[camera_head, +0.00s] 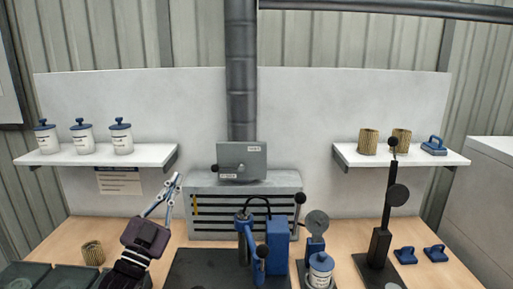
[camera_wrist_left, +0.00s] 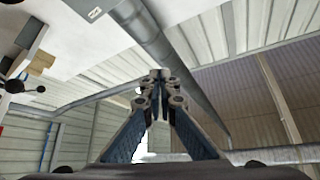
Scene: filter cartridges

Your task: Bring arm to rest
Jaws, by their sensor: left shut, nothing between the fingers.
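My left gripper (camera_head: 173,186) is in the head view, raised over the left part of the wooden table and pointing up and to the right. Its fingers are shut with nothing between them. In the left wrist view, the closed fingertips (camera_wrist_left: 160,78) point up toward the roof and a grey duct. The gripper is apart from the shelves and everything on the table. My right gripper is in neither view.
White canisters with blue lids (camera_head: 83,138) stand on the left shelf (camera_head: 60,158). A pleated filter (camera_head: 93,253) stands on the table at left. A grey vented unit (camera_head: 240,215), a blue device (camera_head: 278,240) and a dark stand (camera_head: 380,240) occupy the middle and right.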

